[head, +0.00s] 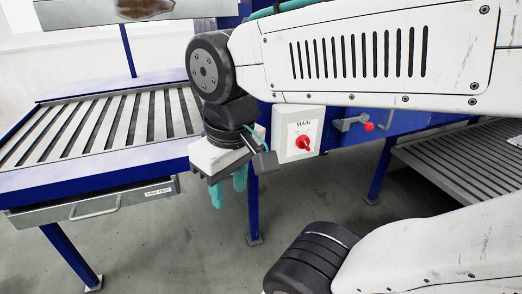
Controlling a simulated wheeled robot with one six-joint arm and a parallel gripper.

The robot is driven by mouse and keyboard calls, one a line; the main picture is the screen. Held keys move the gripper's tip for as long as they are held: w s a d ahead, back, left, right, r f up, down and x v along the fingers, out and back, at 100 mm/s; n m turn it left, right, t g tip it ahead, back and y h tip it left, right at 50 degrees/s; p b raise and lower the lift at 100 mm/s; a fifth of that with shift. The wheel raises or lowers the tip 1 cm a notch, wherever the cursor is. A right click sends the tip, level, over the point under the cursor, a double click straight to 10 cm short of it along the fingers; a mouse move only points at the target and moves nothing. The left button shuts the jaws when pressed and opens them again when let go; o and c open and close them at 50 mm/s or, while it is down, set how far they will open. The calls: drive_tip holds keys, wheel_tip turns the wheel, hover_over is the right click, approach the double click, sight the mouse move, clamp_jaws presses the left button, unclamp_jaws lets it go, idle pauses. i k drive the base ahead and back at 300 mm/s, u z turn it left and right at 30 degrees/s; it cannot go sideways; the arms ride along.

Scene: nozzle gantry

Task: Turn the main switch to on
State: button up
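The main switch (304,144) is a red rotary knob on a pale grey box (289,128) labelled MAIN, fixed to the blue frame near the middle of the head view. The knob is small here, and I cannot read which position it points to. My gripper (229,190) hangs to the left of the box with its teal fingers pointing down, below the level of the knob. It is apart from the knob. The fingers show close together at an angle, with no object visible between them; whether they are open or shut is unclear.
A slatted table (100,130) with a blue frame and a labelled drawer (95,205) stands at left. A red-knobbed crank (367,126) sticks out right of the switch box. Another slatted bed (450,160) is at right. Grey floor below the gripper is clear.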

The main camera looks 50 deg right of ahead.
sight(302, 142)
drive_tip(key=u, duration=0.2)
drive_tip(key=k, duration=0.55)
drive_tip(key=z, duration=1.2)
